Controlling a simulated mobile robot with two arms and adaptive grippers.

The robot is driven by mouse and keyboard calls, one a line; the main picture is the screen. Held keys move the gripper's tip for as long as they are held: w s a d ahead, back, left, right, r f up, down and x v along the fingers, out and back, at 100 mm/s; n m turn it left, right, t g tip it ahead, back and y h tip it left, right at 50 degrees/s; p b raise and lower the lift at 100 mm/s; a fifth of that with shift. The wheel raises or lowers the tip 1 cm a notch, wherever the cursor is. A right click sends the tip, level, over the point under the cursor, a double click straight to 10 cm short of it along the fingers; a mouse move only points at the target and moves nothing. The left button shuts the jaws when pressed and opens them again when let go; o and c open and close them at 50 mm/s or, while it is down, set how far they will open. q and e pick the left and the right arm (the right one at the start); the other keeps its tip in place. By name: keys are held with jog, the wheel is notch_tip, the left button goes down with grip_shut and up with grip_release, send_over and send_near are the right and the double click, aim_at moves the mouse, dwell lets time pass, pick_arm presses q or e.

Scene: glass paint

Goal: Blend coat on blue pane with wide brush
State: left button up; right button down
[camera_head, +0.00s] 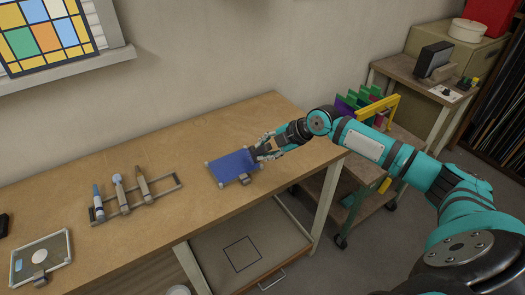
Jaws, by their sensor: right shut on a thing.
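The blue pane (233,167) lies flat on the wooden workbench, with small pale holders at its corners and a grey block at its front edge. My right gripper (262,150) is at the pane's right edge, shut on what seems to be the wide brush. The brush is small and mostly hidden by the fingers, so I cannot tell whether its bristles touch the glass. My left gripper is out of view.
A metal rack (176,183) with several upright tools stands left of the pane; its right end is empty. A framed tray (66,246) lies at the bench's left end. A cart with coloured panes (362,101) stands beyond my right arm. Bench behind the pane is clear.

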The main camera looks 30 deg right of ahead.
jog(key=w+a+r+p, duration=0.1)
jog(key=w+a+p, duration=0.1)
jog(key=w+a, duration=0.5)
jog(key=a, duration=0.3)
dwell(0.9)
jog(key=shift+s+r, duration=0.1)
dwell(0.4)
jog(key=shift+f, duration=0.35)
jog(key=shift+f+b, duration=0.25)
jog(key=shift+b, duration=0.1)
jog(key=shift+a, duration=0.1)
dwell(0.4)
